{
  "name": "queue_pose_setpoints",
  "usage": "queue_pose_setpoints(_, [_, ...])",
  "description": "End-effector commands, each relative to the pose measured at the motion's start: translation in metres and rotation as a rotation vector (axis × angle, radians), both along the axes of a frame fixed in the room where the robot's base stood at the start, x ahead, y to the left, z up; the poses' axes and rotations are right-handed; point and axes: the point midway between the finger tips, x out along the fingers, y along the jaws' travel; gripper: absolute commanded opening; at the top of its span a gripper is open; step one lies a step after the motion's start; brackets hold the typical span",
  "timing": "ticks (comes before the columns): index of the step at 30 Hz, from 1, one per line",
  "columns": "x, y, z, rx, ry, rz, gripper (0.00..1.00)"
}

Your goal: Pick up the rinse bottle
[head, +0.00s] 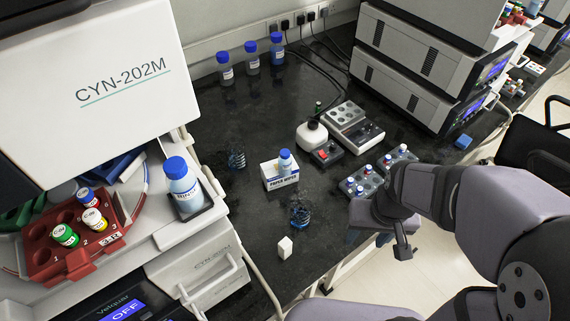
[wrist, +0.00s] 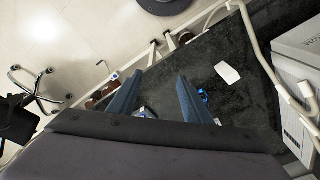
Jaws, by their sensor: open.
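The rinse bottle does not show in the wrist view.
A red vial rack (head: 40,255) stands left of the bottle. A white block (head: 285,247), a blue coil (head: 300,217) and a wipes box (head: 281,180) with a small bottle stand on the black bench between. Grey vial racks (head: 361,185) are near my gripper.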

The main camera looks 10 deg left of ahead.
Motion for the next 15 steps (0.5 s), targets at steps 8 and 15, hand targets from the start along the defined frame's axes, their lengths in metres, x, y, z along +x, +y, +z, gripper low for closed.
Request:
queue_pose_setpoints(8, [0.108,0.094,-0.02,0.1,-0.37,0.152,0.45])
queue_pose_setpoints(15, [0.184,0.177,-0.009,0.143,-0.746,0.191,0.45])
